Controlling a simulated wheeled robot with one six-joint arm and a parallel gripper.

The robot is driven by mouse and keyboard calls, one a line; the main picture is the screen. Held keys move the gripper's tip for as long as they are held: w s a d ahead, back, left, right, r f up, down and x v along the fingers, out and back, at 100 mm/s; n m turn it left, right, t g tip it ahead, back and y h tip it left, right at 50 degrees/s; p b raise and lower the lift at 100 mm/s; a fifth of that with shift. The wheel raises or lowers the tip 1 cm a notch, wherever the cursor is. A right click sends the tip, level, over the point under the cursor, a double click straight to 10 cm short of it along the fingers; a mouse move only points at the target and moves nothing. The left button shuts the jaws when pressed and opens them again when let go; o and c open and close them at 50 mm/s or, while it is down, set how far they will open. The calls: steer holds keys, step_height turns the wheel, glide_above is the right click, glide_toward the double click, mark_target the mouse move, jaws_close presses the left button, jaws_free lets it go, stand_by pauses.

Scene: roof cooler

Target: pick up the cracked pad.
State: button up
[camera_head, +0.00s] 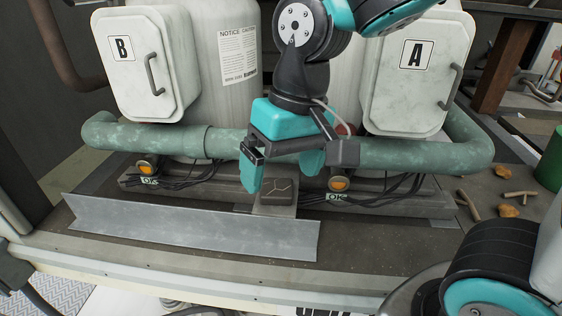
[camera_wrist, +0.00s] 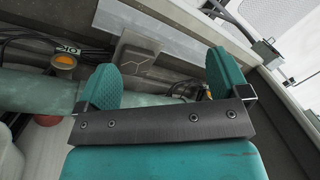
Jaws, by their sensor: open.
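The cracked pad (camera_head: 277,191) is a dark grey block with pale crack lines on its top. It sits on a small grey plinth (camera_head: 274,211) between the two OK-marked sides, just behind the low metal angle strip. My gripper (camera_head: 281,177) has its teal fingers spread and empty, above and just behind the pad in the head view. In the wrist view the pad (camera_wrist: 138,53) shows beyond the fingers (camera_wrist: 162,76), nearer the left one. I cannot tell the exact height gap.
The metal angle strip (camera_head: 190,228) stands in front of the pad. A green pipe (camera_head: 410,153) runs behind, below hatch B (camera_head: 147,65) and hatch A (camera_head: 416,72). Black cables (camera_head: 385,190) lie on both sides. Twigs and stones (camera_head: 507,210) lie at right.

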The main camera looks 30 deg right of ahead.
steer(key=w+d+r+m+h+p, duration=0.2)
steer(key=w+d+r+m+p, duration=0.15)
steer(key=w+r+m, duration=0.4)
steer(key=p, duration=0.3)
glide_above(276, 188)
steer(key=f, duration=1.3)
steer(key=shift+w+d, duration=0.2)
steer(key=shift+s+a+f+p, duration=0.1)
steer(key=shift+f+p, duration=0.3)
steer(key=shift+f, duration=0.95)
steer(key=shift+s+a+f+p, duration=0.1)
steer(key=shift+f+p, duration=0.25)
steer(key=shift+f, duration=1)
steer(key=c, duration=1)
